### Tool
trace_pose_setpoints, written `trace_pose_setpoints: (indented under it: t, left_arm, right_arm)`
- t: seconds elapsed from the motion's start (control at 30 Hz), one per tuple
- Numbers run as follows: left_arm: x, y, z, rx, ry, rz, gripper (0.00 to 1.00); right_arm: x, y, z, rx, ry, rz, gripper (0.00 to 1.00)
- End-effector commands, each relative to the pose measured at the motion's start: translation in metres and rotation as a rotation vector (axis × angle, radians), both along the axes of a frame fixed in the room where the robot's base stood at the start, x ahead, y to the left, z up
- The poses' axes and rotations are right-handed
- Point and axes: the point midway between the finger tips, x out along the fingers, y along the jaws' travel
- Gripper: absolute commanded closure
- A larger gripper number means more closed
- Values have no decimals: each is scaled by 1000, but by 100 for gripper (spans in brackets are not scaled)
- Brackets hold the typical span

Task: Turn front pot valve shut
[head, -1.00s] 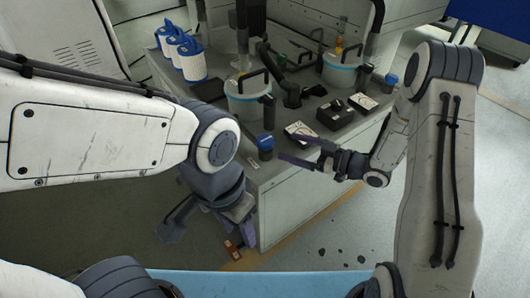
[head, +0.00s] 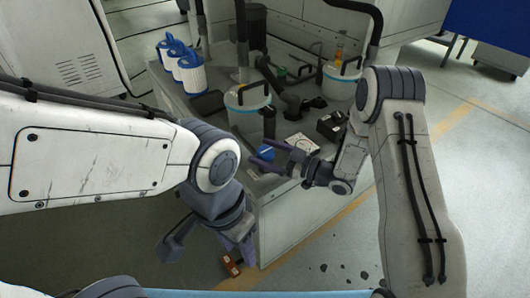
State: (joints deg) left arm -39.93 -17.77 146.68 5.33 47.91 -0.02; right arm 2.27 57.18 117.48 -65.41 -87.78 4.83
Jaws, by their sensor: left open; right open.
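The front pot (head: 247,118) is a white cylinder with a blue rim and a black handle, on the near part of the grey bench. A blue valve knob (head: 265,152) sits in front of it near the bench's front corner. My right gripper (head: 257,150) is open, its fingers pointing left at the knob. The knob shows between the two fingers, partly hidden; I cannot tell whether they touch it. My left gripper (head: 206,254) is open and empty, hanging low beside the bench's left side. A similar rear pot (head: 340,85) stands farther right.
The bench (head: 290,228) also holds blue and white filter cartridges (head: 190,68) at back left. A white gauge or card (head: 299,141) and a black box (head: 331,125) lie beyond my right gripper. A small brown object (head: 231,265) is on the floor near my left gripper.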

Motion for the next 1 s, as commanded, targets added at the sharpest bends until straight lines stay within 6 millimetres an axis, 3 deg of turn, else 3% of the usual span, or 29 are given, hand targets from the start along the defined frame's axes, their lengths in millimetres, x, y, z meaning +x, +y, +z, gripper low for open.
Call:
trace_pose_setpoints:
  t: [0.2, 0.43, 0.77, 1.0]
  left_arm:
    - [0, 0, 0, 0, 0, 0, 50]
    - [0, 0, 0, 0, 0, 0, 50]
    - [0, 0, 1, 0, 0, 0, 50]
    - [0, 0, 2, 0, 0, 0, 50]
  right_arm:
    - [0, 0, 0, 0, 0, 0, 6]
    - [0, 0, 0, 0, 0, -1, 92]
    - [-1, 0, 0, 1, 2, -46, 91]
    - [-2, 0, 0, 0, 4, -191, 91]
